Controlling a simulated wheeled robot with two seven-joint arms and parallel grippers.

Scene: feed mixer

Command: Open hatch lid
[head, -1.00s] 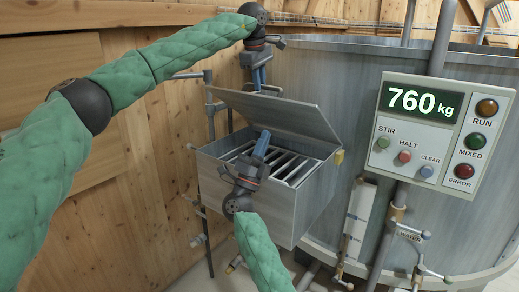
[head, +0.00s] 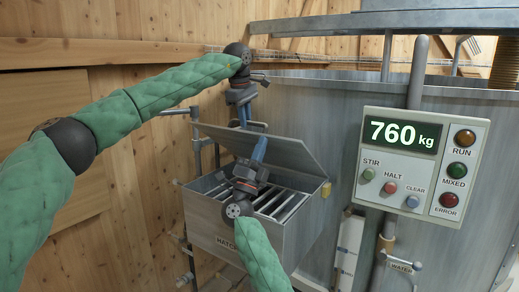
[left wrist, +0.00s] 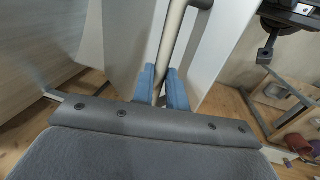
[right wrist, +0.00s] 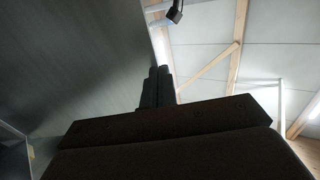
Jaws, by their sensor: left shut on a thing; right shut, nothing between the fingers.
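The hatch lid (head: 275,147) is a grey metal plate, tilted part-way open above the hatch box (head: 262,240). My left gripper (head: 243,124) reaches down from above to the lid's raised edge. In the left wrist view its blue fingers (left wrist: 165,90) are shut around a metal bar, the lid handle (left wrist: 172,45). My right gripper (head: 260,148) is shut and empty, pointing up over the box opening, its tips near the lid's underside. In the right wrist view its dark fingertips (right wrist: 157,82) lie beside a large grey surface; I cannot tell whether they touch it.
A grate of metal bars (head: 283,206) spans the box opening. The large mixer tank (head: 335,110) stands behind and to the right. A control panel (head: 421,165) reading 760 kg is at the right. A wooden wall (head: 120,130) is at the left, with pipes beside the box.

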